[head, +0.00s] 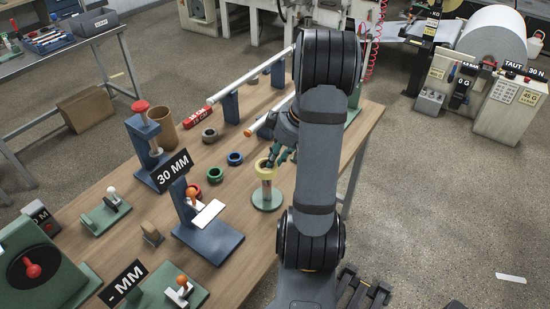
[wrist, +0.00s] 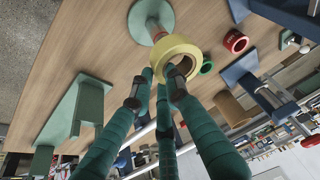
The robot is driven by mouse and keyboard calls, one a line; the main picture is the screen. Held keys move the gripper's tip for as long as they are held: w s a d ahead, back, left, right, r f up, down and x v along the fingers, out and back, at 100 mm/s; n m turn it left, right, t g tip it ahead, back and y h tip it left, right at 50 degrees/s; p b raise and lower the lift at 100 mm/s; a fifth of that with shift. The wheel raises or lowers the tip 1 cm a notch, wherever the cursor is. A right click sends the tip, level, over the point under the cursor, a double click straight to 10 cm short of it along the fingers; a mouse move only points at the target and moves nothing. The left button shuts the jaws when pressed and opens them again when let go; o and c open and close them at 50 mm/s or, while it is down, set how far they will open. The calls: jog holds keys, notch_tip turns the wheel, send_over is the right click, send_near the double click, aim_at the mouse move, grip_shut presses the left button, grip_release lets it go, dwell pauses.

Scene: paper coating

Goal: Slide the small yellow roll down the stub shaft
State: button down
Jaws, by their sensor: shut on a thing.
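The small yellow roll (head: 265,169) is a short pale yellow ring. In the head view it sits at the top of the stub shaft (head: 267,188), which rises upright from a round green base (head: 267,204). The wrist view shows the roll (wrist: 176,50) in line with the shaft, with the green base (wrist: 143,24) beyond it. My gripper (head: 280,155) has green fingers. Its fingertips (wrist: 162,88) are shut on the roll's near side. A short length of shaft shows between roll and base. How far the shaft reaches inside the roll is hidden.
Blue (head: 235,158), red (head: 194,190) and green (head: 215,174) rings lie on the wooden table (head: 225,270) left of the shaft. A blue stand with a "30 MM" sign (head: 173,170) is nearby. White bars on blue posts (head: 230,107) stand behind. The table's right edge is close.

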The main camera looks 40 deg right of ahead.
jog(key=shift+f+b, duration=1.05)
jog(key=shift+b, duration=0.1)
jog(key=c, duration=1.6)
grip_release()
jog(key=shift+r, duration=0.1)
jog(key=v, duration=1.2)
jog(key=x, duration=1.2)
jog(key=shift+r+p, duration=0.45)
jog(key=shift+p, duration=0.2)
